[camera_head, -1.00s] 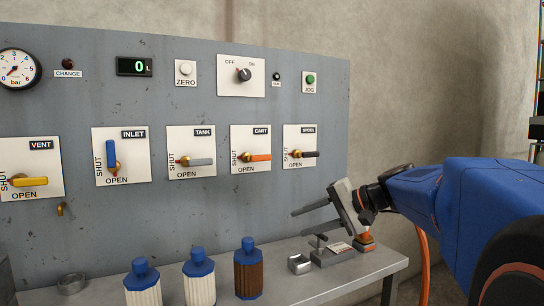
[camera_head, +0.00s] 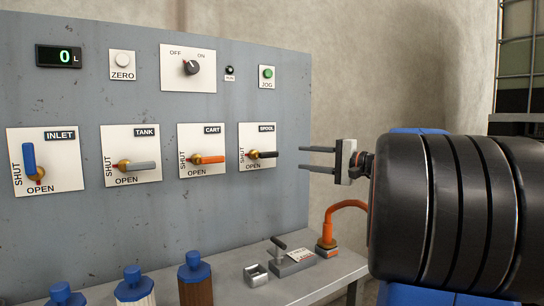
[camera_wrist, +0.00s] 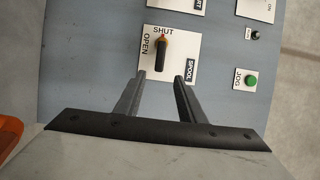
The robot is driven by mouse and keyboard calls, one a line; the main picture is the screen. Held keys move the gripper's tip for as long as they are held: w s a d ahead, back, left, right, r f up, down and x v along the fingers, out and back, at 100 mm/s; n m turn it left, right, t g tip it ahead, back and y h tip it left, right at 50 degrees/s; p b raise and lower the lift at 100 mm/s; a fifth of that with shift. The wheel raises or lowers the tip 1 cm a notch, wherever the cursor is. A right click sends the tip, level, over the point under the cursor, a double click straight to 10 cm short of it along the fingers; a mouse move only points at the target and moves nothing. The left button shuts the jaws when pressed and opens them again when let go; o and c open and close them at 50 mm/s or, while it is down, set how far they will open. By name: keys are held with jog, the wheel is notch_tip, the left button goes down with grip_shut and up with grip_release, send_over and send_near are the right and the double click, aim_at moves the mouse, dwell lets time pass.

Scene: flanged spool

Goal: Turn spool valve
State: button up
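The spool valve (camera_head: 262,154) has a short black handle on a brass and orange hub, on a white plate labelled SPOOL. Its handle points right, level, in the head view. My gripper (camera_head: 301,158) is to the right of the plate, fingers pointing left toward the panel, apart from the handle. In the wrist view my gripper (camera_wrist: 160,78) is open and empty, with the handle's end seen between the finger lines.
The cart valve (camera_head: 208,159), tank valve (camera_head: 138,167) and inlet valve (camera_head: 29,160) sit in a row to the left. A green JOG button (camera_head: 267,73) is above. Blue-capped bottles (camera_head: 195,270) and an orange-hosed device (camera_head: 327,248) stand on the bench below.

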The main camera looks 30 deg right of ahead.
aim_at(274, 155)
jog(key=x, duration=1.4)
grip_shut()
